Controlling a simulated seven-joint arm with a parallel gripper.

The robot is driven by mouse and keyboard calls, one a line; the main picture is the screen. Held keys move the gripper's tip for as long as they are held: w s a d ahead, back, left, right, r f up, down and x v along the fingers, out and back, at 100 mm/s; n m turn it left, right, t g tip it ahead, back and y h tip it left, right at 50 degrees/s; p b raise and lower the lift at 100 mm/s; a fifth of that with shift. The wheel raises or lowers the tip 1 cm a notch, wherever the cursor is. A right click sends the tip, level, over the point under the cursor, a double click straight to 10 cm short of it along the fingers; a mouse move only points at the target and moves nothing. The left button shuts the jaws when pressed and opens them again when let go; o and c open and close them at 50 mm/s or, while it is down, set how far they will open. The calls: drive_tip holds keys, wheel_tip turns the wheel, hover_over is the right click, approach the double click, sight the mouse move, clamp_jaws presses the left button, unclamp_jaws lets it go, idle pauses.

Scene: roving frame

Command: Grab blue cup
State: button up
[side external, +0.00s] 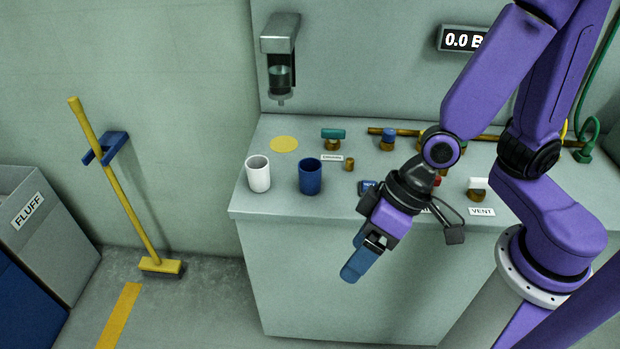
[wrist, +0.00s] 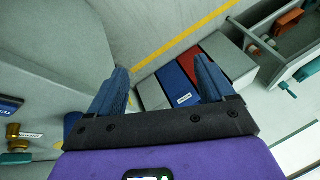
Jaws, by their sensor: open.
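The blue cup (side external: 310,178) stands upright on the counter, near its front edge, in the side external view. A white cup (side external: 258,174) stands just to its left. My gripper (side external: 356,265) is in front of the counter, to the right of the blue cup and lower in the picture, with its fingers pointing down. The gripper is empty. In the wrist view its two blue fingers (wrist: 160,88) are spread apart with the floor and some bins between and beyond them.
The counter (side external: 284,222) holds several valves and a pipe (side external: 480,137) behind the cups. A dispenser (side external: 281,60) hangs on the wall above a yellow disc (side external: 284,144). A broom (side external: 117,190) leans at left, beside a FLUFF bin (side external: 45,235).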

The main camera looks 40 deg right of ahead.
drive_tip(key=w+a+f+m+t, duration=0.1)
drive_tip(key=w+f+m+t, duration=0.2)
drive_tip(key=w, duration=0.1)
drive_tip(key=m+t+h, duration=0.6)
drive_tip(key=t+h, duration=0.2)
drive_tip(key=h, duration=0.1)
approach(315, 177)
drive_tip(key=shift+x, duration=7.3)
drive_tip(key=c, duration=1.1)
